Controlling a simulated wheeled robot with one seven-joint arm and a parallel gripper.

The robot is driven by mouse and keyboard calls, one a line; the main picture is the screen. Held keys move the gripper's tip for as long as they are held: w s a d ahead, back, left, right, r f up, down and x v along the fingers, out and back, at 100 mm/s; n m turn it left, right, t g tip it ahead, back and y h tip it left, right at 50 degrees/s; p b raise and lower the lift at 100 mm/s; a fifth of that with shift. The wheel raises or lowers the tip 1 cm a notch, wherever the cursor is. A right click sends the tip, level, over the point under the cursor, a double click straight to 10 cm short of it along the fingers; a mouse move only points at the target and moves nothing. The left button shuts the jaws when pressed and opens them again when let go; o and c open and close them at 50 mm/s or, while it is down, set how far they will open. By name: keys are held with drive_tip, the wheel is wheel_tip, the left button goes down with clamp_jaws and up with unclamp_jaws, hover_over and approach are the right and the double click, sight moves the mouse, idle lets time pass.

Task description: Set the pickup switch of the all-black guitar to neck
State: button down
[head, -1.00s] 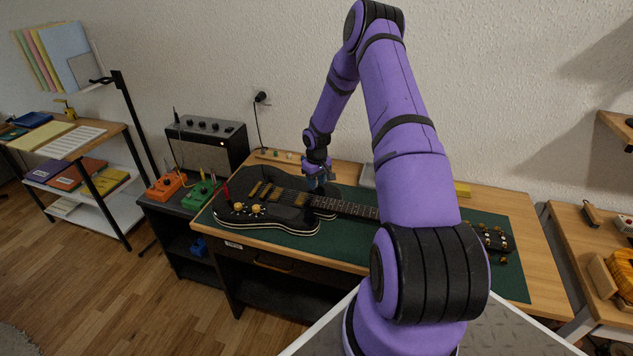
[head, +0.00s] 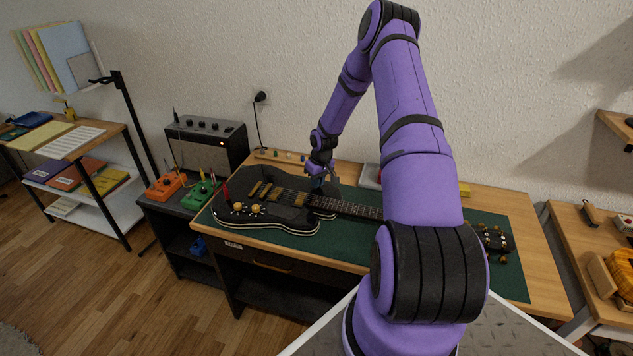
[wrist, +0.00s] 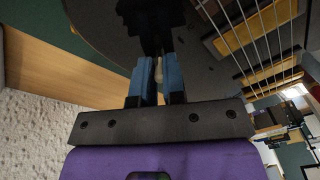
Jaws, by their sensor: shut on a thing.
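The black guitar (head: 290,214), with gold knobs, gold pickups and a pale edge line, lies flat on the green mat (head: 335,245), neck to the right. My gripper (head: 321,184) is low over the far edge of its body, near where the neck joins. In the wrist view my gripper (wrist: 157,76) has its blue fingers shut on a small cream switch tip (wrist: 158,69), which shows between them. The guitar's dark glossy top (wrist: 100,22), strings and gold pickups also show there. The switch's setting cannot be read, as the fingers partly hide it.
The bench (head: 530,230) has small coloured items on a strip along its back. An amplifier (head: 205,145), an orange pedal (head: 165,186) and a green pedal (head: 200,194) stand to the left. A side table (head: 575,235) stands at the right.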

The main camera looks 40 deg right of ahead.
drive_tip(key=c, duration=1.2)
unclamp_jaws()
wheel_tip(320, 180, up, 11)
drive_tip(key=s, duration=0.1)
drive_tip(key=shift+s+d+f, duration=0.15)
drive_tip(key=shift+d, duration=0.2)
